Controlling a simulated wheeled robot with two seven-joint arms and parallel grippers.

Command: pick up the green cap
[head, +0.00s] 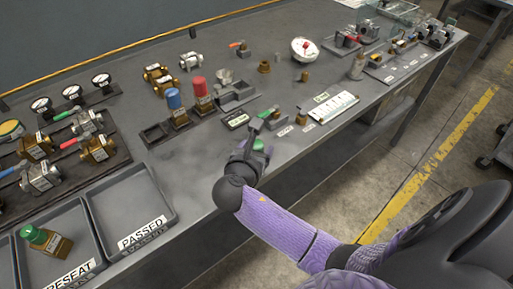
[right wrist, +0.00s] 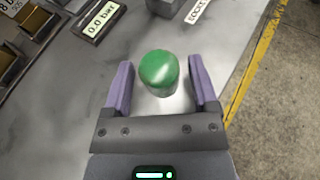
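The green cap (right wrist: 159,72) has a rounded top and stands on the grey table near its front edge. In the right wrist view it sits between the two purple fingers of my right gripper (right wrist: 161,88), with a gap on each side. The gripper is open and holds nothing. In the head view my right gripper (head: 254,148) is over the front of the table, and only a small green part of the cap (head: 259,145) shows beside it. My left gripper is not in view.
A pressure display (right wrist: 101,18) lies just behind the cap. Trays labelled PASSED (head: 146,240) and RESEAT (head: 88,268) are at the left; the latter holds a green-topped brass piece (head: 55,245). Red and blue topped fittings (head: 200,92) stand farther back.

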